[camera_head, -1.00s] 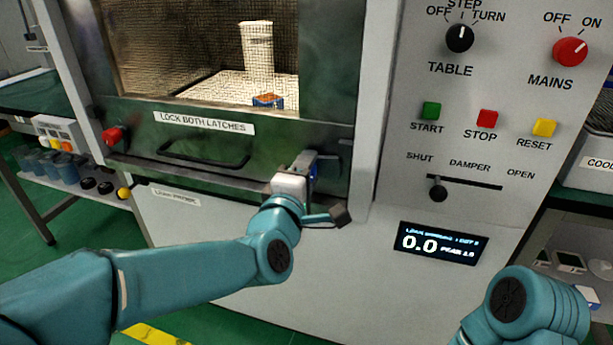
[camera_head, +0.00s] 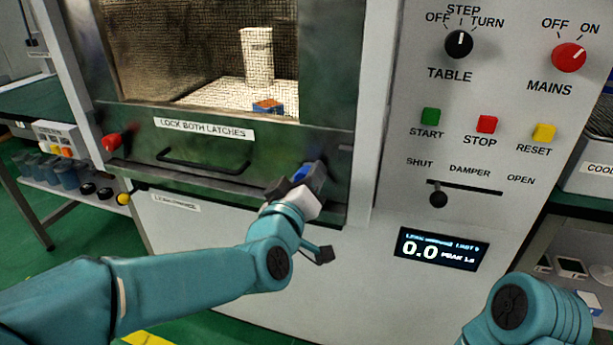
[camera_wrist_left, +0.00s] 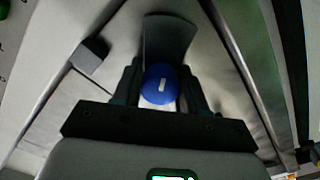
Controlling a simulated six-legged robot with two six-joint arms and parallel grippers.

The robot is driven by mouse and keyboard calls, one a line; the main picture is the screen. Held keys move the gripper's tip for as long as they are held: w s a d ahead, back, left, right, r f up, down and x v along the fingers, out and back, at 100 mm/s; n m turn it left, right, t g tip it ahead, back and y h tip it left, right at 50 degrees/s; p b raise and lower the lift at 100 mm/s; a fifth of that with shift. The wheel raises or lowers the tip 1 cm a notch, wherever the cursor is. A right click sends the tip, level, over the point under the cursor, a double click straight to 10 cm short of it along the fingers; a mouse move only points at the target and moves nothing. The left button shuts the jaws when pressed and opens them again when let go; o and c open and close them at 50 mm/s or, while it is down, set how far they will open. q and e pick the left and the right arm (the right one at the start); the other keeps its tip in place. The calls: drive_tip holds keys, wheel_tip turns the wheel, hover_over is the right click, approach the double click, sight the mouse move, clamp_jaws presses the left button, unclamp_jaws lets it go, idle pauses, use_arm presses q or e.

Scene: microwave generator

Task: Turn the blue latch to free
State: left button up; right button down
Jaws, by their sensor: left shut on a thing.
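The blue latch (camera_head: 301,172) is at the lower right of the green oven door (camera_head: 255,142), mostly hidden by my left gripper. In the left wrist view its round blue knob (camera_wrist_left: 160,84), with a short white mark, sits between the two fingers. My left gripper (camera_head: 307,180) is shut on it and tilted; it also shows in the left wrist view (camera_wrist_left: 162,98). Of my right arm only a teal link shows at the lower right; its gripper is out of view.
A red latch (camera_head: 112,142) is at the door's left end. A black handle (camera_head: 205,165) runs between the latches, under a "LOCK BOTH LATCHES" label (camera_head: 203,129). The control panel (camera_head: 480,105) with knobs, buttons and a damper slider (camera_head: 438,198) stands to the right.

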use_arm(q)
drive_tip(key=shift+f+m, duration=0.3)
drive_tip(key=shift+m, duration=0.9)
drive_tip(key=shift+f, duration=0.1)
drive_tip(key=o, duration=1)
drive_tip(key=shift+o, duration=0.2)
drive_tip(key=shift+r, duration=0.2)
drive_tip(key=shift+s, duration=0.2)
drive_tip(key=p+v, duration=0.2)
drive_tip(key=v, duration=1.4)
